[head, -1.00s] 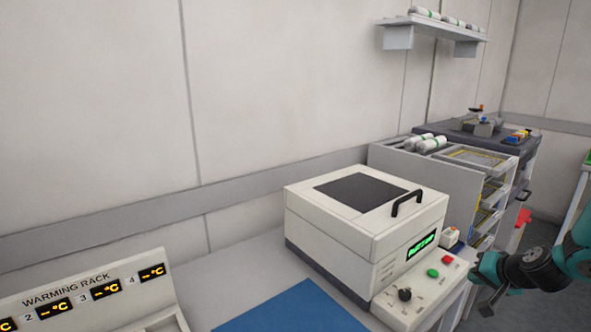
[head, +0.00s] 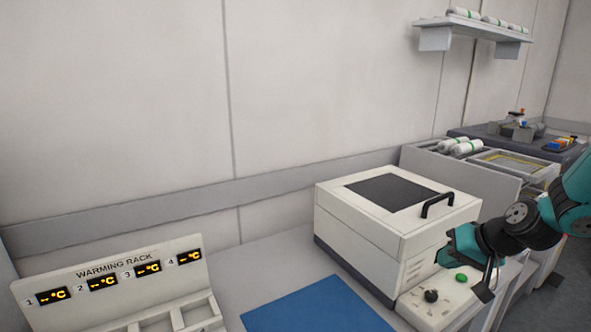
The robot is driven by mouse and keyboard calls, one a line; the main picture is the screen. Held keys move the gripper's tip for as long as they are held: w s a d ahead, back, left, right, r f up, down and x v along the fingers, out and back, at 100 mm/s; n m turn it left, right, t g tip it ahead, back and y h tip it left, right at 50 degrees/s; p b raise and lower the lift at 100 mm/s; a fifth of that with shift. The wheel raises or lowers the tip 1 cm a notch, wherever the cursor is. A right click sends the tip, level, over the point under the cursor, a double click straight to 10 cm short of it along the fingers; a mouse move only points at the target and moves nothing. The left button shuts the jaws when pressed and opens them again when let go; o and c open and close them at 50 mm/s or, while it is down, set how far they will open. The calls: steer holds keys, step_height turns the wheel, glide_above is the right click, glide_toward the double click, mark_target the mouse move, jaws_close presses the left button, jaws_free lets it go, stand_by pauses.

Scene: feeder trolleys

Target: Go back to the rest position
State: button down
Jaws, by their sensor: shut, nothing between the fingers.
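My gripper (head: 490,286) is at the lower right in the head view, at the end of my teal and black arm. It hangs in front of the right part of the white machine's front panel, apart from any handle as far as I can see. Its fingers are small and dark in this view, shut with nothing seen between them. The white machine (head: 350,226) has a dark window in its closed lid and a black handle (head: 437,204). My arm hides its display and part of its buttons. A green button (head: 461,278) and a black knob (head: 431,296) still show.
A warming rack (head: 60,272) with several displays stands at the lower left. A blue mat (head: 305,308) lies on the bench between rack and machine. A wall shelf (head: 475,28) is above.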

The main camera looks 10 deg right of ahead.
steer(key=s+a+r+n+g+y, duration=0.1)
steer(key=s+a+r+n, duration=0.15)
steer(key=a, duration=0.35)
steer(key=s+a+r+n+g, duration=0.1)
steer(key=a+r, duration=0.2)
steer(key=a, duration=0.3)
steer(key=s+a+r+n+g, duration=0.2)
steer(key=s+a, duration=0.4)
steer(key=s, duration=0.4)
steer(key=s+a+r+n+g, duration=0.3)
steer(key=s+a+r+n, duration=0.1)
steer(key=s, duration=0.6)
steer(key=shift+a+r+n+h, duration=0.3)
steer(key=shift+a+n, duration=0.35)
steer(key=shift+a, duration=0.45)
stand_by(3.7)
